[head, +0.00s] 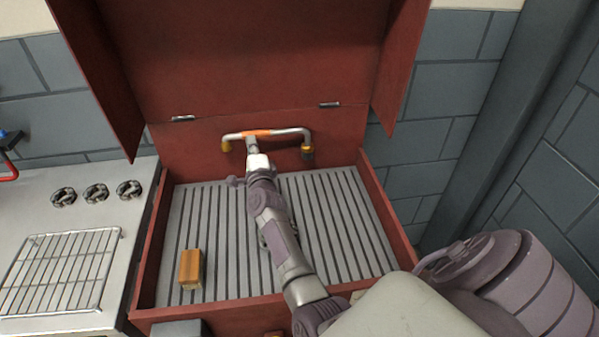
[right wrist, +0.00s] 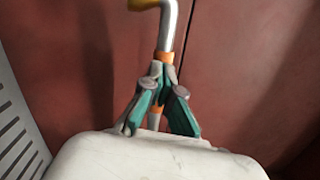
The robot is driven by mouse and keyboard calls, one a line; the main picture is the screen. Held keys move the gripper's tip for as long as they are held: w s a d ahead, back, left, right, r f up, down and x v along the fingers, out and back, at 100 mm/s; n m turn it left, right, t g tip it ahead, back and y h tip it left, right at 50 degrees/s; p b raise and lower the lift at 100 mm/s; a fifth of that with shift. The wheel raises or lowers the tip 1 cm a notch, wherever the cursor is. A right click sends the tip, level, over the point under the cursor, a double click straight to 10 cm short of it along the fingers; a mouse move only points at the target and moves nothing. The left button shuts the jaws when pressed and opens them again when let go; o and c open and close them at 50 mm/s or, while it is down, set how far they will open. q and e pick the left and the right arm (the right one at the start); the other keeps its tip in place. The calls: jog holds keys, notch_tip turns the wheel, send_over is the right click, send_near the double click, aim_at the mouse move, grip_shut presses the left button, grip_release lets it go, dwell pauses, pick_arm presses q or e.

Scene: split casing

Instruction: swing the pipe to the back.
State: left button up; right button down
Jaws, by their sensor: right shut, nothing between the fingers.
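The pipe (head: 288,132) is a silver bent tube with an orange middle band, at the back wall inside the open red casing (head: 150,253). In the head view its two ends turn down, with a yellow tip at the left and a darker fitting at the right. My right gripper (head: 251,147) reaches in from the front to the orange band. In the right wrist view the pipe (right wrist: 168,28) runs behind the teal fingers of the right gripper (right wrist: 163,80), which are shut and empty. Whether they touch the pipe cannot be told. My left gripper is not in view.
An orange-brown block (head: 190,268) lies on the slatted floor at the front left of the casing. The casing's raised lid (head: 245,55) stands behind. A stove with a wire rack (head: 62,270) and knobs is at the left. The slatted floor at the right is clear.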

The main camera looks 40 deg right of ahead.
jog(key=shift+w+d+r, duration=0.1)
jog(key=shift+r, duration=0.35)
